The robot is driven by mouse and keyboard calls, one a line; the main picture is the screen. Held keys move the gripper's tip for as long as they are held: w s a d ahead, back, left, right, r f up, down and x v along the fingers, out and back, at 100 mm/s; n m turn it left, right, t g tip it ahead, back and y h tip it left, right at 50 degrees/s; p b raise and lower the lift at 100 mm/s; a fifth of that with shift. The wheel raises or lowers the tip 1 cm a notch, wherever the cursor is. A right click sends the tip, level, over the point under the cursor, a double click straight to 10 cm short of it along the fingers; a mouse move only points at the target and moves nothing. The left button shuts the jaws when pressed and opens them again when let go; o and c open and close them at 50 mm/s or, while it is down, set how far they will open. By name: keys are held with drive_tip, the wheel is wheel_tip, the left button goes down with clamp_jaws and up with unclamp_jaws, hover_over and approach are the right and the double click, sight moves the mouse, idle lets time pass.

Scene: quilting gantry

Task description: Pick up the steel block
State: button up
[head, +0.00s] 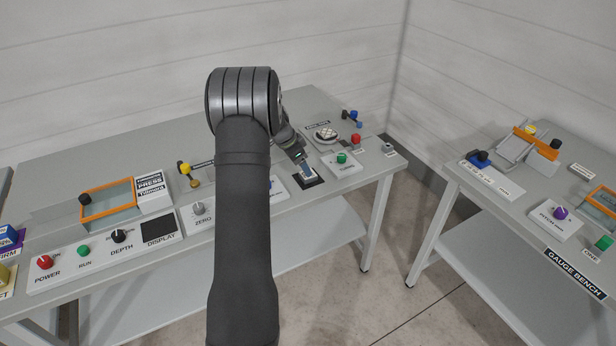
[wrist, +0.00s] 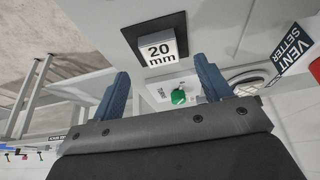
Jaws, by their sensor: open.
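The steel block (wrist: 161,50), a grey block with a white top label reading "20 mm", stands on a black square pad (wrist: 134,36) in the wrist view. In the head view the block (head: 308,172) shows small, on the black pad near the bench's front edge. My gripper (wrist: 162,72) is open, its two blue fingers apart and empty. In the wrist view the block appears beyond the fingertips, between their lines; the remaining gap is hard to judge. In the head view my gripper (head: 298,157) is just above the block, and my arm hides part of the bench.
A green button (wrist: 179,96) on a white plate and a round vent setter (wrist: 247,80) are close by. A red button (head: 356,139) stands farther right. A control panel (head: 104,254) fills the bench's left front. A separate gauge bench (head: 520,222) stands at right, across a floor gap.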

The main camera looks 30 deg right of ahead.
drive_tip(key=shift+x, duration=2.65)
drive_tip(key=shift+d+r, duration=0.1)
drive_tip(key=shift+d, duration=0.05)
drive_tip(key=c, duration=1.3)
